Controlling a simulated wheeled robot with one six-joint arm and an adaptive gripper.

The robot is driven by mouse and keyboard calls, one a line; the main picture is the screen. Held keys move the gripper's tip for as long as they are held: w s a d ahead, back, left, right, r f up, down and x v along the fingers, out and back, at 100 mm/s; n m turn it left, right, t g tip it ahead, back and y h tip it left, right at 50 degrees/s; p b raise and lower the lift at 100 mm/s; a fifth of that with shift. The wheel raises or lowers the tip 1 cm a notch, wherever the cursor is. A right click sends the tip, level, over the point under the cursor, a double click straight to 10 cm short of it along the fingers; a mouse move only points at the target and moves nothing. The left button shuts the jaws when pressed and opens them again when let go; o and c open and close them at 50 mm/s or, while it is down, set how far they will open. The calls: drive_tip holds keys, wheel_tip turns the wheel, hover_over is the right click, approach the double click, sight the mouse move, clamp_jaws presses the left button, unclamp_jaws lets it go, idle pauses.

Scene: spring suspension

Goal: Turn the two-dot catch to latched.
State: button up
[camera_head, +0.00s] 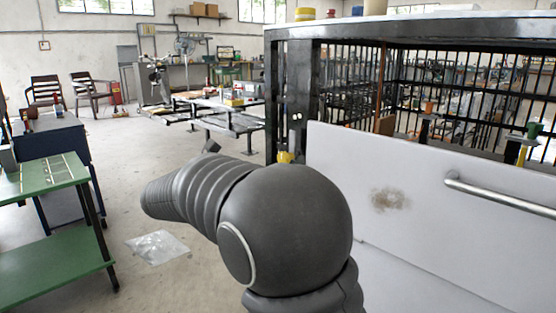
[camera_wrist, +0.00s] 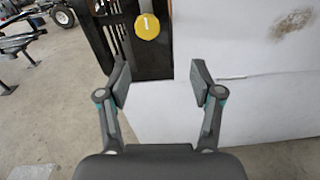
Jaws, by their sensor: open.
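The two-dot catch appears as a yellow knob (camera_head: 285,157) on a dark upright post, with two small white dots on the post above it in the head view. My arm hides part of the knob there. In the wrist view the round yellow knob (camera_wrist: 147,27) shows near the top, with a short pale mark on its face. My gripper (camera_wrist: 160,82) is open and empty. Its two fingers stand apart below the knob in the picture, not touching it. I cannot tell whether the catch is latched.
A white panel (camera_head: 430,190) with a metal bar handle (camera_head: 500,193) is right of the post, below a barred cage (camera_head: 470,85). A green table (camera_head: 45,178) stands at left. A clear plastic sheet (camera_head: 157,247) lies on the open floor.

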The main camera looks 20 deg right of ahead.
sight(281, 158)
drive_tip(key=shift+n+t+h, duration=0.3)
drive_tip(key=shift+n+h, duration=0.1)
drive_tip(key=x, duration=0.4)
drive_tip(key=w+x, duration=0.1)
drive_tip(key=x, duration=0.8)
drive_tip(key=shift+w+r, duration=0.2)
drive_tip(key=shift+w, duration=0.2)
drive_tip(key=shift+a, duration=0.1)
